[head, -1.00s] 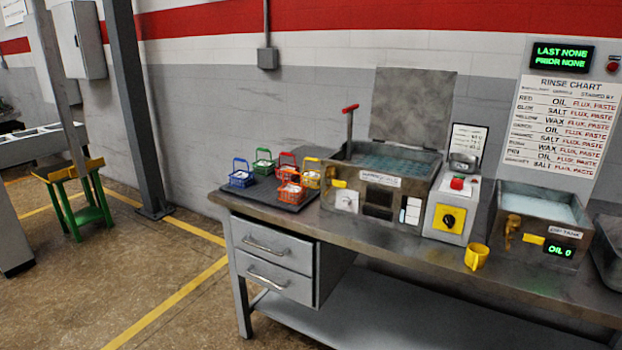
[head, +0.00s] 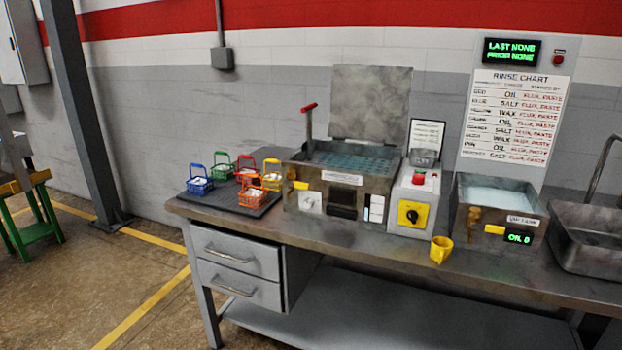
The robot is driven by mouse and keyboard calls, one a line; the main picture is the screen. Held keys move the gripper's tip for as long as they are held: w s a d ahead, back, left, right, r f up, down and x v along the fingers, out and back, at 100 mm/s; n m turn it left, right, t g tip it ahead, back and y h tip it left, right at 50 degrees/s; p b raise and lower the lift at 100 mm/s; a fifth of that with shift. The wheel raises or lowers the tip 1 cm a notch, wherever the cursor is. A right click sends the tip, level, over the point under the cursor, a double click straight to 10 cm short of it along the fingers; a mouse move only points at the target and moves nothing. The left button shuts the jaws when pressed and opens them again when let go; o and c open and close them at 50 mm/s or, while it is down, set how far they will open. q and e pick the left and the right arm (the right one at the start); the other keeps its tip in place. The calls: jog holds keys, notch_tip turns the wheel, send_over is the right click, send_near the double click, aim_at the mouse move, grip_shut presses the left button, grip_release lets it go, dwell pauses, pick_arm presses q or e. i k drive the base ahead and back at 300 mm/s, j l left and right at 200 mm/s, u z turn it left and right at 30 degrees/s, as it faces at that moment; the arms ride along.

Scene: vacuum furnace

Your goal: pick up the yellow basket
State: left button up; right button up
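The yellow basket (head: 272,176) stands upright at the right side of a dark mat (head: 222,201) on the left part of the bench, with its handle up. It holds something pale. An orange basket (head: 252,195) stands just in front of it to the left, and a red basket (head: 243,172) is close on its left. A green basket (head: 219,169) and a blue basket (head: 198,183) stand further left on the mat. Neither of my grippers is in view.
An open-lidded tank (head: 330,195) stands right of the baskets. Further right are a control box (head: 412,206), a dip tank (head: 499,209), a yellow cup (head: 441,249) near the front edge and a sink (head: 590,240). The floor in front of the drawers (head: 238,268) is clear.

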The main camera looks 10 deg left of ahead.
aim_at(270, 181)
jog(key=i+j+z, duration=0.15)
jog(key=j, duration=0.2)
jog(key=i+j+z, duration=0.15)
jog(key=j, duration=0.2)
jog(key=i+j+z, duration=0.15)
jog(key=j, duration=0.25)
jog(key=i+j+z, duration=0.15)
jog(key=j, duration=0.25)
jog(key=i+j+z, duration=0.15)
jog(key=j, duration=0.25)
